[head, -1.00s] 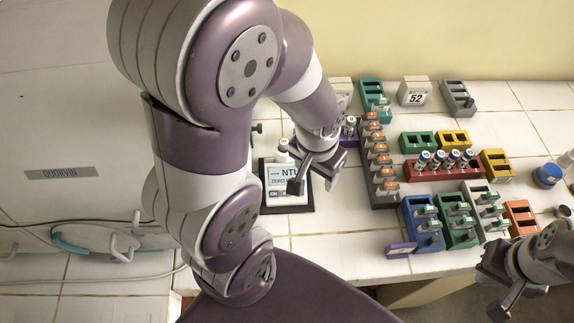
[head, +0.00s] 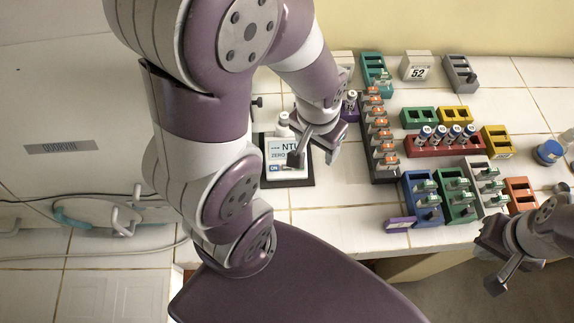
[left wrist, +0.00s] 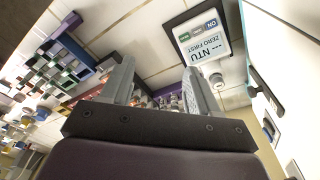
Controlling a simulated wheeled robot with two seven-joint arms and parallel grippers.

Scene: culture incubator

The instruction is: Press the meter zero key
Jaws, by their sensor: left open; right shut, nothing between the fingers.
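The meter (head: 290,172) stands on a dark base on the tiled bench. Its screen reads "NTU" and "ZERO FIRST". In the left wrist view the meter (left wrist: 207,62) is at the upper right, with a blue ON key (left wrist: 211,22) and two green keys (left wrist: 190,34) in a row; their labels are too small to read surely. My left gripper (head: 312,157) is open above the meter's right side, hiding part of it in the head view. Its two fingers (left wrist: 158,72) show empty in the left wrist view. My right gripper (head: 497,278) is shut and empty at the lower right.
Coloured racks stand right of the meter, including a grey rack (head: 382,174) with orange-marked items and a red rack (head: 435,149) with capped vials. A number block (head: 415,67) stands behind. A large pale cabinet (head: 70,110) is at left. Bare tiles (head: 345,225) lie in front.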

